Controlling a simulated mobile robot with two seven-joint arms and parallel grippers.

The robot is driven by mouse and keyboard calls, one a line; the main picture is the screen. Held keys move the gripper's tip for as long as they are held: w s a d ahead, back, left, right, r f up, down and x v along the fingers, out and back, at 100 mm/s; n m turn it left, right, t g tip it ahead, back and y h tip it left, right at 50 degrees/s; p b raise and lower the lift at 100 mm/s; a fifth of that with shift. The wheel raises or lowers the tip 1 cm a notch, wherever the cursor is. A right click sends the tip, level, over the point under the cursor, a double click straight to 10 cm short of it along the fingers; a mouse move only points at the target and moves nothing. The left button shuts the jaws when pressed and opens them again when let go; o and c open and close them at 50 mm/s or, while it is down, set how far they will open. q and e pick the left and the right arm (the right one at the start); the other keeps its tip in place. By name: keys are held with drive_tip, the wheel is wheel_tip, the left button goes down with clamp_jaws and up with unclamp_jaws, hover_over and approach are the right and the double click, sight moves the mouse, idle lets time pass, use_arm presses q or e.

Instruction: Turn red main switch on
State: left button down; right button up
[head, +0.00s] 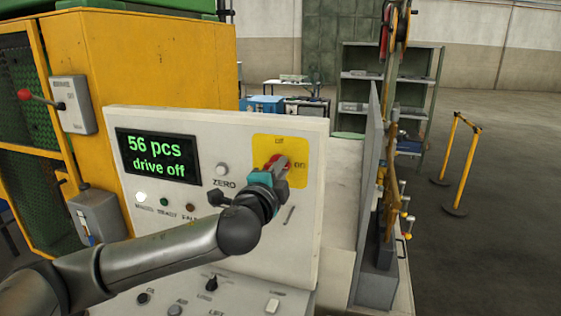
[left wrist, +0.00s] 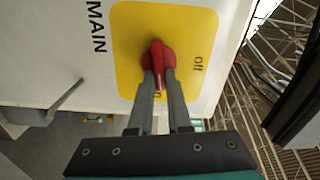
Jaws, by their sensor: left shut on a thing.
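The red main switch (head: 270,161) sits on a yellow plate (head: 262,148) on the light control panel, with "off" above it and "on" to its right. My left gripper (head: 280,167) reaches it from the front. In the left wrist view its two fingers (left wrist: 158,78) are shut on the handle of the red switch (left wrist: 157,52), one on each side. The handle points down in that view, towards the "on" label, which the handle and fingers partly cover. "off" is at the right there. My right gripper is not in view.
A display (head: 157,155) left of the switch reads "56 pcs, drive off". Close by are a ZERO button (head: 222,169) and small lamps; a white one looks bright. A grey upright plate (head: 367,185) stands to the right. Lower knobs lie below my arm.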

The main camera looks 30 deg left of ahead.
use_arm(q)
drive_tip(key=shift+m+p, duration=0.4)
drive_tip(key=shift+m, duration=0.5)
drive_tip(key=c, duration=0.9)
unclamp_jaws()
drive_tip(key=shift+f, duration=0.1)
drive_tip(key=shift+o, duration=0.2)
drive_tip(key=p+v, duration=0.5)
drive_tip(key=v, duration=1)
drive_tip(key=shift+p, duration=0.3)
